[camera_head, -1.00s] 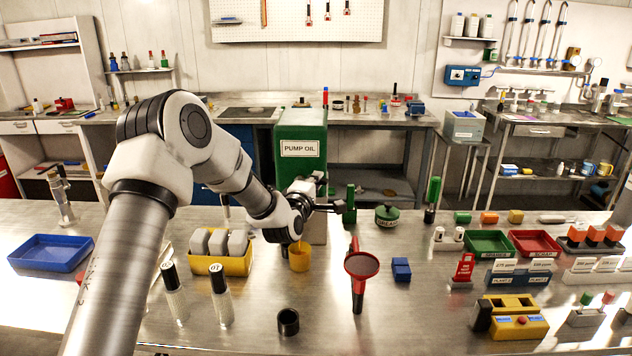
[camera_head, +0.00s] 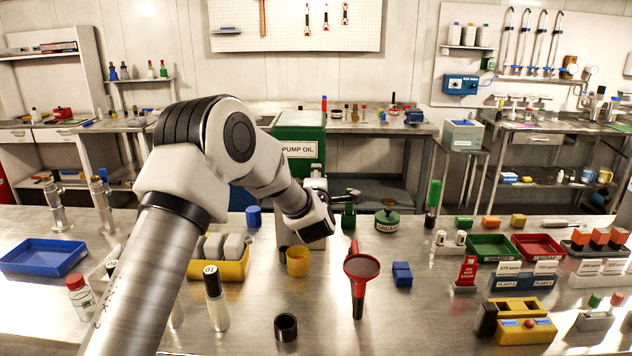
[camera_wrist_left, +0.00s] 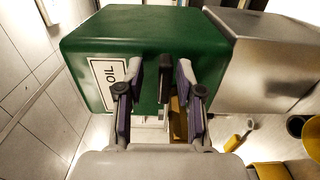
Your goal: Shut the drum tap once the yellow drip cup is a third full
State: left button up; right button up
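The green drum labelled PUMP OIL (camera_head: 300,150) stands at the back of the bench, and its top and label fill much of the left wrist view (camera_wrist_left: 130,45). The yellow drip cup (camera_head: 298,262) stands upright on the bench below and in front of it; its fill level cannot be made out. My left gripper (camera_wrist_left: 162,72) is at the drum, its two fingers apart. A dark upright piece (camera_wrist_left: 165,80), seemingly the tap's handle, shows between them; contact cannot be told. In the head view, my wrist hides the tap. My right gripper is out of view.
A yellow tray with grey blocks (camera_head: 233,268) stands left of the cup. A black ring (camera_head: 286,327) is in front, and a red funnel-like tool (camera_head: 361,268) and a blue block (camera_head: 402,273) are to the right. Bare bench lies between them.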

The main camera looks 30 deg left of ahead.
pick_arm(q)
jog(key=shift+f, duration=0.15)
jog(key=v, duration=1.2)
jog(key=shift+a+f, duration=0.1)
